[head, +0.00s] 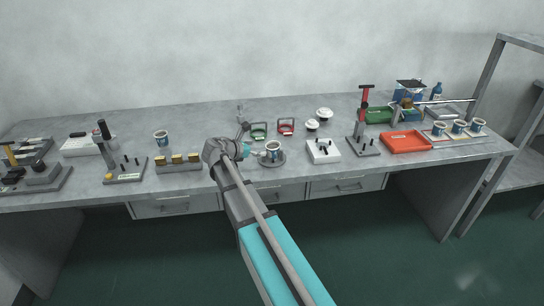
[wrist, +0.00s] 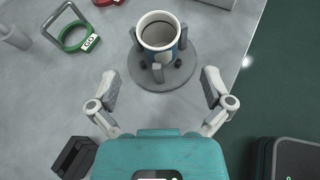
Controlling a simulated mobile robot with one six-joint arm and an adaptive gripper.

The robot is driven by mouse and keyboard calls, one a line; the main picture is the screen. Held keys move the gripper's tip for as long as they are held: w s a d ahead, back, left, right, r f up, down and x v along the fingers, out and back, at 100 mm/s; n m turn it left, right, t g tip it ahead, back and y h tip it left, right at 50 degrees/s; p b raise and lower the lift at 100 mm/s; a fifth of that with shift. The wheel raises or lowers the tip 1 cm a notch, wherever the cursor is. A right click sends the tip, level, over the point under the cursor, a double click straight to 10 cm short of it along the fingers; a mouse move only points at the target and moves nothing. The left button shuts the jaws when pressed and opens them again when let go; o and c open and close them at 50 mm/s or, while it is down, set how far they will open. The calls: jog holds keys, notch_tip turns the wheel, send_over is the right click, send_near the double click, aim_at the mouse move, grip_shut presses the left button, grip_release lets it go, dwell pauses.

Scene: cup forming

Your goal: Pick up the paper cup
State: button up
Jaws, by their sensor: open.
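A paper cup (wrist: 158,33), white inside with a blue patterned side, stands upright on a round grey base (wrist: 178,74) with short posts around it. In the head view the cup (head: 273,150) is near the table's front edge, just right of my gripper (head: 256,153). In the wrist view my gripper (wrist: 160,88) is open and empty, its two fingers spread wide. The cup is ahead of the fingertips, apart from them. Its lower part is partly hidden by the posts.
A green ring with a handle (wrist: 80,38) is left of the base. Another paper cup (head: 161,140) stands at left. Several cups (head: 458,127) stand at the right end beside a red tray (head: 405,142). A white block (head: 323,151) is right of the base.

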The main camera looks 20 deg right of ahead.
aim_at(277, 145)
jog(key=shift+x, duration=1.25)
jog(key=shift+b, duration=0.3)
jog(key=shift+b+x, duration=0.85)
jog(key=shift+x, duration=1.75)
jog(key=shift+w+r, duration=0.1)
jog(key=shift+w, duration=0.1)
jog(key=c, duration=0.7)
